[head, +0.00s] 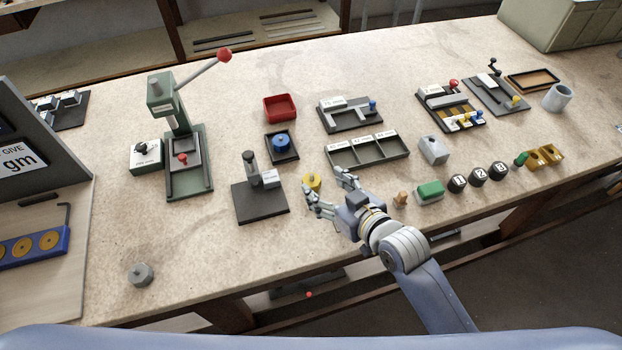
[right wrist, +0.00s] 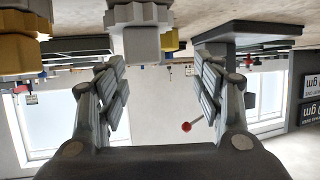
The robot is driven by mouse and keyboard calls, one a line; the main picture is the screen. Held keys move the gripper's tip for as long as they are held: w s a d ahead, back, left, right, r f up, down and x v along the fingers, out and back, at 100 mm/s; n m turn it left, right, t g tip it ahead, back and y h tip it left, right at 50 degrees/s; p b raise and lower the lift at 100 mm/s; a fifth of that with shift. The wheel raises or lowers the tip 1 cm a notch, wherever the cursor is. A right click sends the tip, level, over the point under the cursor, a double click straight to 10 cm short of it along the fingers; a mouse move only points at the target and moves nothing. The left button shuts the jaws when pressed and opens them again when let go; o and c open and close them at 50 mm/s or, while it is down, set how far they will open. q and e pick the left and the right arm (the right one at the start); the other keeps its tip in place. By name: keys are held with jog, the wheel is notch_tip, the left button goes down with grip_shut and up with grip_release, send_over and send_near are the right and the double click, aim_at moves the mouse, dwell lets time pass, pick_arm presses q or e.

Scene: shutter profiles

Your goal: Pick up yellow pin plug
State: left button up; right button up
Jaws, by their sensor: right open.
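A small round yellow piece (head: 312,180), which looks like the yellow pin plug, stands on the bench right of the dark-based stand. My right gripper (head: 324,181) reaches in from the lower right, its two fingers spread toward the yellow piece. The yellow piece is close to the fingertips, and I cannot tell whether they touch. In the right wrist view, the open fingers (right wrist: 160,75) have nothing held between them. A grey faceted part (right wrist: 142,40) with yellow (right wrist: 169,40) behind it appears at the top, beyond the fingers. My left gripper is not in view.
The dark-based stand (head: 260,203) is just left of the gripper. A sectioned tray (head: 368,154) lies behind it, and a blue round part in a dark tray (head: 282,145) behind left. A green block (head: 430,191) and black numbered knobs (head: 478,174) are to the right. The front left bench is mostly clear.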

aim_at(313, 177)
jog(key=shift+w+a+f, duration=0.1)
jog(key=shift+w+a, duration=0.15)
jog(key=shift+w, duration=0.1)
jog(key=shift+w+a+f, duration=0.1)
jog(key=shift+w+a, duration=0.05)
jog(key=shift+w, duration=0.05)
jog(key=shift+w+a+f+p, duration=0.15)
jog(key=shift+w+a+p, duration=0.2)
jog(key=shift+w, duration=0.2)
jog(key=x, duration=0.3)
jog(key=shift+p, duration=0.3)
jog(key=shift+w+a+f, duration=0.25)
jog(key=shift+w+f, duration=0.05)
jog(key=shift+c, duration=0.8)
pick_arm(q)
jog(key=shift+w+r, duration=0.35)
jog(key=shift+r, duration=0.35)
pick_arm(e)
jog(key=c, duration=1)
